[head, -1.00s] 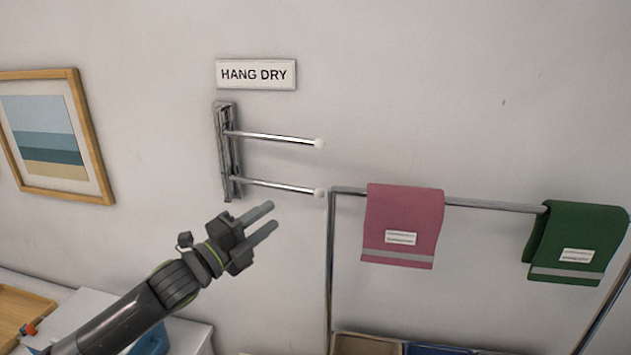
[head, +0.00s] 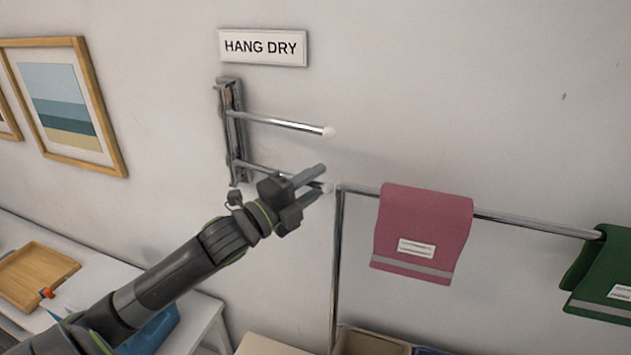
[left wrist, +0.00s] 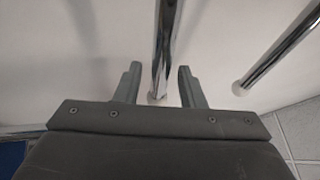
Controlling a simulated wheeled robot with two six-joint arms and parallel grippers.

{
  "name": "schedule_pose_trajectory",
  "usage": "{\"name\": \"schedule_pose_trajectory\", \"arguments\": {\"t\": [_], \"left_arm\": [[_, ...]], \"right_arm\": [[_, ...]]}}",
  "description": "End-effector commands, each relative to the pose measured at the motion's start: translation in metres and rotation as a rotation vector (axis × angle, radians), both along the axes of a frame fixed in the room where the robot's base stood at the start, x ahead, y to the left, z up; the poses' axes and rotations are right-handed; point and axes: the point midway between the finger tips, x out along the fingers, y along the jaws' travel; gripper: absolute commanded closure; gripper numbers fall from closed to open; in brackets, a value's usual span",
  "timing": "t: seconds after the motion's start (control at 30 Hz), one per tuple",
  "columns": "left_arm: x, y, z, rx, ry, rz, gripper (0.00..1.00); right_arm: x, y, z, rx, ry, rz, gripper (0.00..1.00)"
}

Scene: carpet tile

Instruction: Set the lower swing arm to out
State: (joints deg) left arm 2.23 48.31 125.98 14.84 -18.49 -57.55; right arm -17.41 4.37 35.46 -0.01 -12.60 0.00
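The wall-mounted chrome rack (head: 233,135) holds two swing arms under the HANG DRY sign. The upper swing arm (head: 280,123) points right and ends in a white tip. The lower swing arm (head: 250,166) also points right. My left gripper (head: 322,180) hides part of it near its white end. In the left wrist view my left gripper (left wrist: 160,68) is open, with a chrome bar (left wrist: 166,40) showing between its fingers, apart from both. It appears to be the lower swing arm. Contact cannot be told from the head view. My right gripper is not in view.
A chrome towel rail (head: 530,223) stands right of the rack, its post (head: 337,270) close to my left gripper. A pink towel (head: 422,235) and a green towel (head: 605,275) hang on it. A wooden tray (head: 35,275) lies on a white table at the left.

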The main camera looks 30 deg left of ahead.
Motion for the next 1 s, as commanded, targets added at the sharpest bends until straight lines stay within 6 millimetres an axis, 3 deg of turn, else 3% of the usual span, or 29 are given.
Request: {"name": "schedule_pose_trajectory", "arguments": {"t": [0.03,0.3,0.73,1.0], "left_arm": [[0.0,0.0,0.0,0.0,0.0,0.0,0.65],[0.0,0.0,0.0,0.0,0.0,0.0,1.0],[-0.003,0.001,-0.001,0.002,0.001,-0.015,1.0],[-0.026,0.002,-0.001,0.011,0.003,-0.121,1.0]], "right_arm": [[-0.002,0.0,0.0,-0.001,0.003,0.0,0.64],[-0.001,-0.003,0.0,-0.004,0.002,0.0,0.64],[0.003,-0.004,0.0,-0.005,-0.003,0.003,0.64],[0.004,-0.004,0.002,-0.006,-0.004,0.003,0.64]]}}
